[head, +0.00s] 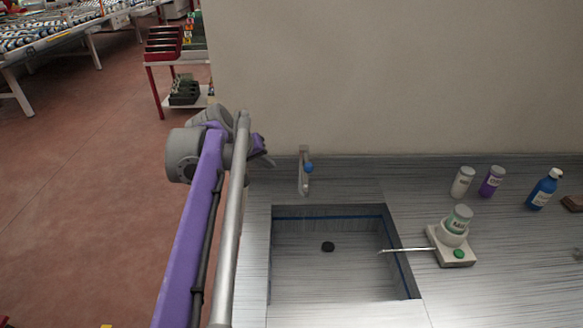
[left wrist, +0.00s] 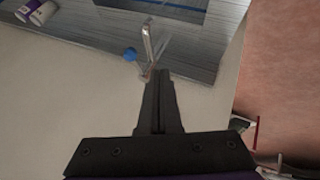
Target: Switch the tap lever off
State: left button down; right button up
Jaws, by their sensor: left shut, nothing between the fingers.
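The metal tap (head: 303,178) stands at the back edge of the sink (head: 330,268), close to the wall. Its lever has a blue knob (head: 309,168) on the tap's right side. In the left wrist view the tap (left wrist: 155,42) rises just beyond my fingertips, with the blue knob (left wrist: 130,54) to their left. My left gripper (head: 268,160) is left of the tap in the head view, partly hidden by its own arm. In the left wrist view its fingers (left wrist: 155,75) are shut and empty. I cannot tell whether they touch the tap. My right gripper is not in view.
Right of the sink stand a white device with a jar (head: 457,240), a white bottle (head: 463,181), a purple bottle (head: 491,181) and a blue bottle (head: 544,189). A thin rod reaches over the sink. The wall (head: 400,80) rises close behind the tap.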

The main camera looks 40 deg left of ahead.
aim_at(307, 160)
pick_arm(q)
jog(key=w+d+f, duration=0.1)
jog(key=w+f, duration=0.5)
jog(key=w, duration=0.3)
jog(key=shift+w+d+f, duration=0.35)
jog(key=shift+d+f, duration=0.05)
jog(key=shift+d, duration=0.1)
